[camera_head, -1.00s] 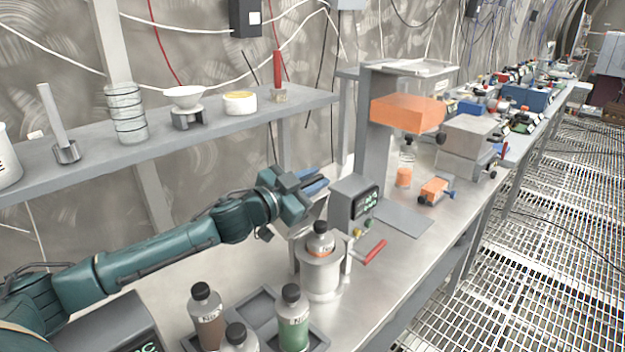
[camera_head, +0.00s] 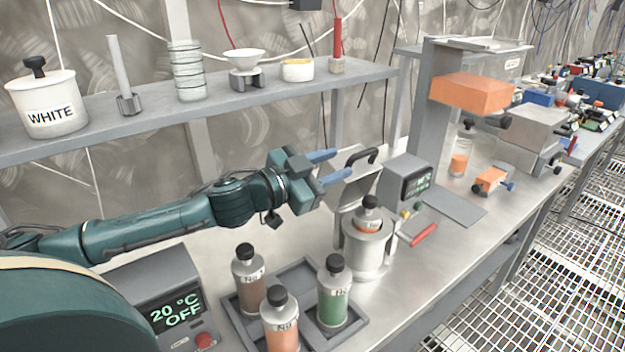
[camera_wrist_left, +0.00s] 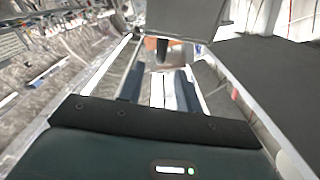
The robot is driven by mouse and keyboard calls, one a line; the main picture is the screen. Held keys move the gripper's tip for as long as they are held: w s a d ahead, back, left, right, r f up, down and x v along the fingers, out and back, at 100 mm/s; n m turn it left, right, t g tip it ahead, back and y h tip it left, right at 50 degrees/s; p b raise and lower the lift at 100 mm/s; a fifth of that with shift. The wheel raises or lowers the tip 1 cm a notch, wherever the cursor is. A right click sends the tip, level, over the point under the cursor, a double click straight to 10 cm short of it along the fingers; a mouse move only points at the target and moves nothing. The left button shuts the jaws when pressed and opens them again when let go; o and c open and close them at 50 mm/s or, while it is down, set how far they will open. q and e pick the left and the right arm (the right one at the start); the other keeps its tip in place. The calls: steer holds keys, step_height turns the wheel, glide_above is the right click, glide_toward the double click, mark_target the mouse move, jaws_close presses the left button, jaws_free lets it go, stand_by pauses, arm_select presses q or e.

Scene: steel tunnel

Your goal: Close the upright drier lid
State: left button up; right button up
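The drier is a metal cylinder (camera_head: 368,250) on the bench with a grey control box (camera_head: 408,184) behind it. A dark-capped bottle (camera_head: 370,217) stands in its opening. The drier lid (camera_head: 352,192) is a grey plate standing upright, tilted back, with a black handle (camera_head: 358,154) on top. My left gripper (camera_head: 342,166) is open and empty, its blue fingers pointing at the lid's left side; contact cannot be told. In the left wrist view the fingers (camera_wrist_left: 160,88) are apart, and a grey plate, likely the lid (camera_wrist_left: 185,14), shows above them. My right gripper is out of view.
A tray (camera_head: 245,335) with capped bottles (camera_head: 333,290) stands in front of the drier. A box reading 20 °C OFF (camera_head: 172,305) is at the left. A shelf (camera_head: 225,100) with jars runs behind my arm. A red-handled lever (camera_head: 424,236) sticks out at the drier's right.

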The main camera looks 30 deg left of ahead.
arm_select(q)
steer(key=b+v, duration=0.1)
steer(key=v, duration=0.3)
steer(key=shift+s+b, duration=0.2)
steer(key=shift+b, duration=0.15)
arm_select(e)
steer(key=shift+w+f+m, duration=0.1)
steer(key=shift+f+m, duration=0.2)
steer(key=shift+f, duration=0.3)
